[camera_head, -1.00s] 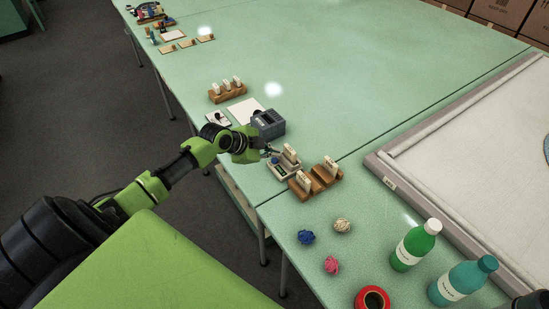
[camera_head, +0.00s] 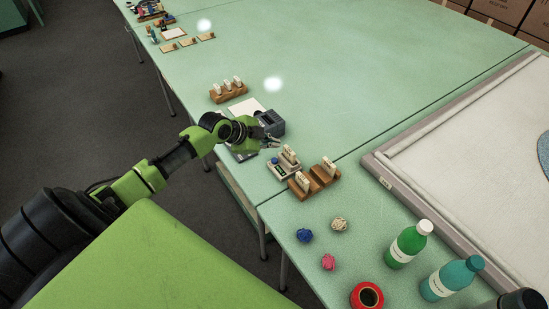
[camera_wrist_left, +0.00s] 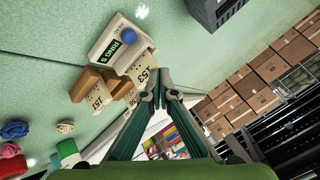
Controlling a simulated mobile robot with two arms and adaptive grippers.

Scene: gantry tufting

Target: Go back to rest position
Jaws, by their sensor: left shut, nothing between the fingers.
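My left gripper (camera_head: 273,140) is at the end of the green and black arm, above the table's left edge. It is close to a dark blue-grey box (camera_head: 271,121) and a small device (camera_head: 284,166). In the left wrist view the two fingers (camera_wrist_left: 163,88) meet at their tips with nothing between them. Beyond them that view shows the device (camera_wrist_left: 112,42), with a "RING S" label and a blue knob. My right gripper does not show.
Wooden holders (camera_head: 318,179) stand beside the device. A white-surfaced frame (camera_head: 480,140) lies at right. The green table (camera_head: 340,60) is clear in the middle.

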